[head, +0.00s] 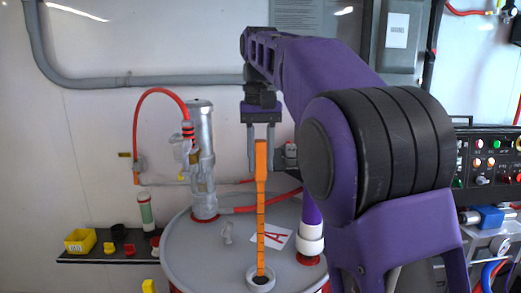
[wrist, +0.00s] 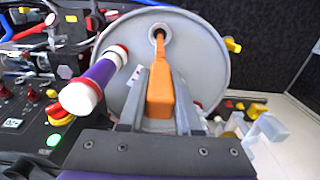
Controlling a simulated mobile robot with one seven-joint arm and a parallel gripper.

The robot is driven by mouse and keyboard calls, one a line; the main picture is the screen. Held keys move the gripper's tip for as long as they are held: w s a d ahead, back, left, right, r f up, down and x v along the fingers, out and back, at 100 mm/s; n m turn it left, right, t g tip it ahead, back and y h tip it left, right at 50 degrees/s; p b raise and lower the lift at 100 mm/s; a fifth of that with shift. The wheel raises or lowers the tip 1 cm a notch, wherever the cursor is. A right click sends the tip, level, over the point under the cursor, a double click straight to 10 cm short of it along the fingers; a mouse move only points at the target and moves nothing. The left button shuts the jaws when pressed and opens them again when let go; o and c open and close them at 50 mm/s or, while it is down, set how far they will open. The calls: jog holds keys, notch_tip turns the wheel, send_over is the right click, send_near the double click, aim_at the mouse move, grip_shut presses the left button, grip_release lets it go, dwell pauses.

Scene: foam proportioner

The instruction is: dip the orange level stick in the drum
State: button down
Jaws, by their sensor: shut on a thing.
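The orange level stick (head: 261,215) is long, thin and upright, with dark marks along it and a wider handle at the top. My gripper (head: 262,158) is shut on this handle, above the drum. The grey drum (head: 190,262) has a round lid with a white-collared opening (head: 261,281). The stick's lower end lines up with this opening in both views and appears to be at or just inside it; how deep is hidden. In the wrist view the stick (wrist: 160,85) runs from between my fingers towards the opening (wrist: 159,31) in the drum lid (wrist: 215,65).
A metal cylinder (head: 201,165) with a red hose stands on the lid's left. A purple tube with white-and-red ends (head: 311,240) stands close on the right. A label marked A (head: 275,235) lies behind the stick. A dark shelf (head: 90,259) with small bins is at left.

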aim_at(261, 141)
jog(key=shift+f, duration=2.4)
notch_tip(261, 141, down, 3)
jog(key=b, duration=0.3)
jog(key=shift+f, duration=0.15)
jog(key=shift+f+b, duration=3.95)
jog(key=shift+f, duration=2.85)
jog(key=shift+r+p, duration=5.45)
jog(key=shift+r, duration=7.65)
